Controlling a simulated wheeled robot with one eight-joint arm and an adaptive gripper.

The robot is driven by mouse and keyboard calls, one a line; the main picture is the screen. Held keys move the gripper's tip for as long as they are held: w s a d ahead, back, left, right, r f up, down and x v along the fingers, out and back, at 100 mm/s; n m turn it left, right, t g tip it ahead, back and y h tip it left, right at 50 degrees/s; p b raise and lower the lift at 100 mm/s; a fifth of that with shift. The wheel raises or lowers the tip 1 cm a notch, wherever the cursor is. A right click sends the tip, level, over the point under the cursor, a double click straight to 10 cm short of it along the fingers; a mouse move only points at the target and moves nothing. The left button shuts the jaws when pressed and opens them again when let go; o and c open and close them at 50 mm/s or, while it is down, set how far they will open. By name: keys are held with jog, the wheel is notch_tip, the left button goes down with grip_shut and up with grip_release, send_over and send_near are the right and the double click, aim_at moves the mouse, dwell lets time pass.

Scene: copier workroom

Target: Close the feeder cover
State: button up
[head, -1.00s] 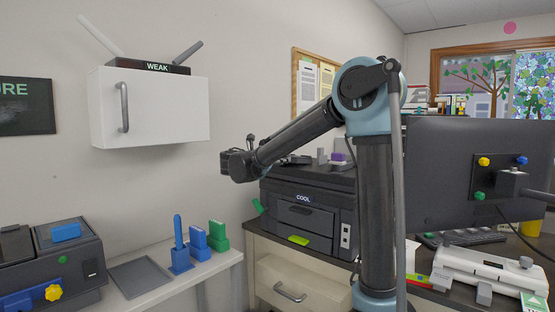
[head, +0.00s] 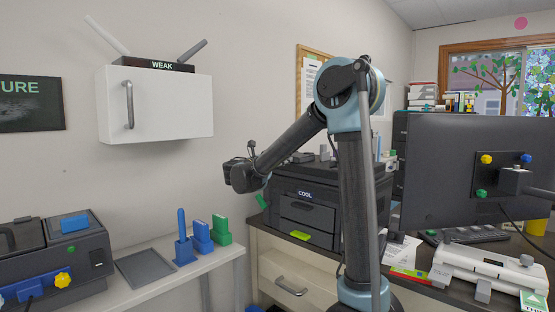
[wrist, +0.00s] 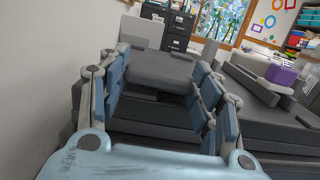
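The black printer marked COOL (head: 306,213) stands on the desk behind my arm, and my arm hides part of its top. In the wrist view, a dark grey padded-looking panel (wrist: 160,68) lies beyond and between my fingers, above a dark recess. It may be the feeder cover; I cannot tell for sure or judge its angle. My gripper (wrist: 162,95) is open and empty, its two fingers wide apart over the dark machine. In the head view my gripper (head: 243,174) is left of the printer's top, seen from the side.
A purple block (wrist: 281,73) sits at the right in the wrist view. A monitor (head: 450,165) and a white device (head: 490,268) stand at the right. A white wall cabinet (head: 160,103) hangs at the left above a side table (head: 205,268) with blue and green holders.

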jog(key=o, duration=0.3)
jog(key=shift+a, duration=0.1)
jog(key=v, duration=1.2)
jog(key=shift+f, duration=0.1)
